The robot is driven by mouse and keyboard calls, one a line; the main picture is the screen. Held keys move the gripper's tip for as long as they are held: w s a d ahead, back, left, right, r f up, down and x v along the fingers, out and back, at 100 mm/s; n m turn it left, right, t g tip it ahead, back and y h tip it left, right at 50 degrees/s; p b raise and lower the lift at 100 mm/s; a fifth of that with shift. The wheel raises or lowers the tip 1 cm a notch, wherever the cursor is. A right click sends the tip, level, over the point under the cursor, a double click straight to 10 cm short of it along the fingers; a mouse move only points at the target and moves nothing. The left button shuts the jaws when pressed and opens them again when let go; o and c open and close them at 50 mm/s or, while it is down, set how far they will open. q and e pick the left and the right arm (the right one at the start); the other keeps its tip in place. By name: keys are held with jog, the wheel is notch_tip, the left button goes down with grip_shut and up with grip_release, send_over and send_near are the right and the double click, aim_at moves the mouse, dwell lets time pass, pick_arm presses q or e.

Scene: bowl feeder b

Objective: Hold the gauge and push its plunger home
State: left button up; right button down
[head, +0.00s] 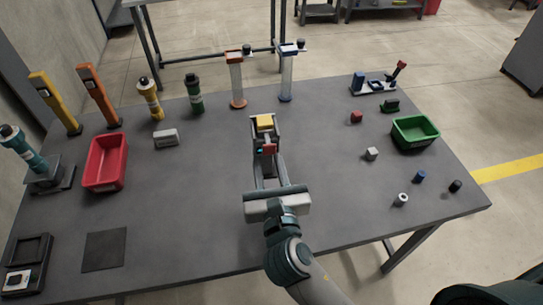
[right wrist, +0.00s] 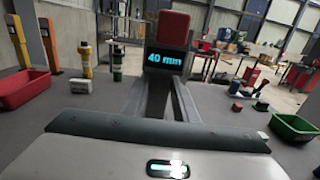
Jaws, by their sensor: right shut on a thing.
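The gauge stands near the middle of the table, with a red block (head: 268,149) and a lit blue display facing me. A yellow-orange piece (head: 265,122) shows just beyond, at the gripper's far end. In the right wrist view the gauge's display (right wrist: 165,59) reads 40 mm, below the red block (right wrist: 173,29). My right gripper (head: 266,150) is shut on the gauge, its fingers reaching along both sides. The gauge's lower part is hidden behind the gripper, and I cannot tell which piece is the plunger. My left gripper is not in view.
A red bin (head: 106,163) stands left, a green bin (head: 415,132) right. A grey block (head: 166,138), yellow (head: 150,98) and green (head: 195,93) cylinders and two upright stands (head: 237,85) (head: 286,75) line the back. Small parts lie right.

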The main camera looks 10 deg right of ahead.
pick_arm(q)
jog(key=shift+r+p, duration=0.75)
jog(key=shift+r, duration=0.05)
pick_arm(e)
jog(key=shift+w+a+r, duration=0.1)
jog(key=shift+w+a, duration=0.7)
jog(key=shift+a, duration=0.3)
jog(key=shift+w+a, duration=0.8)
jog(key=shift+a, duration=0.3)
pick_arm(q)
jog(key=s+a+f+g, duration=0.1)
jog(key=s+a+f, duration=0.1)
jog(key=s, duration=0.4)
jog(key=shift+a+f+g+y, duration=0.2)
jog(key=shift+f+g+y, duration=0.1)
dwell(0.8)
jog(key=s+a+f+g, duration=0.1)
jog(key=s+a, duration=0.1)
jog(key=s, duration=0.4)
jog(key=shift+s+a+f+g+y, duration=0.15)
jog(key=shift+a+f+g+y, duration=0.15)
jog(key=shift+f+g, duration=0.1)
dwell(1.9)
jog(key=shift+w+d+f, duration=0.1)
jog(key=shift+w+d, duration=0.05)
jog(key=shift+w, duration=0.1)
pick_arm(e)
jog(key=shift+f, duration=0.45)
